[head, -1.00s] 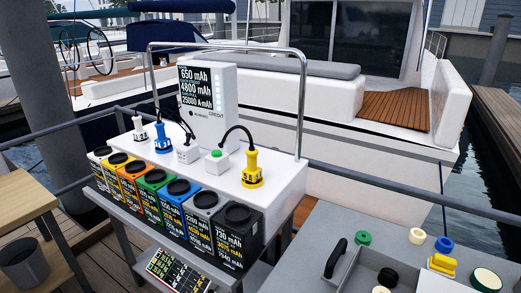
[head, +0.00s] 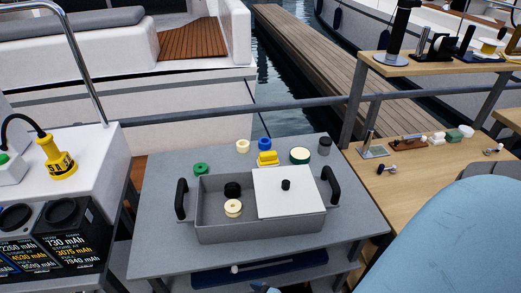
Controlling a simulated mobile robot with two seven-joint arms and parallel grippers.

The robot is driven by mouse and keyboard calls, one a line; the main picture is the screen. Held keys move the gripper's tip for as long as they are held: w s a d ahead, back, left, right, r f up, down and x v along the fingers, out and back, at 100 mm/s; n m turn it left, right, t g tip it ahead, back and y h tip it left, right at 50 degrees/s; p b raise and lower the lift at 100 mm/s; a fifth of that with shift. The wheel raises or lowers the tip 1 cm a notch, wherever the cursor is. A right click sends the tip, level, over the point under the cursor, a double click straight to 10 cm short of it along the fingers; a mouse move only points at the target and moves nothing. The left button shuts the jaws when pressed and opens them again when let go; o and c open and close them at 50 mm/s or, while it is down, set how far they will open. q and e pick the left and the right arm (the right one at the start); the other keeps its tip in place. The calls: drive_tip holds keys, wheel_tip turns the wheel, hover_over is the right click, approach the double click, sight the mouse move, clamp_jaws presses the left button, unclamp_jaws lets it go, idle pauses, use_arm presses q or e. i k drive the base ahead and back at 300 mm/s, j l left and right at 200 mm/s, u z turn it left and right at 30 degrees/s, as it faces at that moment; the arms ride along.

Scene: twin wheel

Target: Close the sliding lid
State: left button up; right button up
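The sliding lid (head: 280,197) is a flat white panel with a small black knob (head: 286,184). It covers the right part of a grey box (head: 245,229) on a grey table. The left part of the box is open. A black round piece (head: 232,190) and a cream ring (head: 233,208) show inside the open part. Black handles (head: 181,198) stand at the box's left and right ends. Neither of my grippers shows in the head view.
Green (head: 200,169), cream (head: 243,146), blue (head: 264,144) and yellow (head: 268,158) pieces lie behind the box, with a cream-topped round piece (head: 299,155). A railing (head: 230,109) runs behind the table. A wooden workbench (head: 415,180) stands right, and a battery station (head: 60,200) left.

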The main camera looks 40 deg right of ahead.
sight(287, 190)
drive_tip(key=z, duration=1.55)
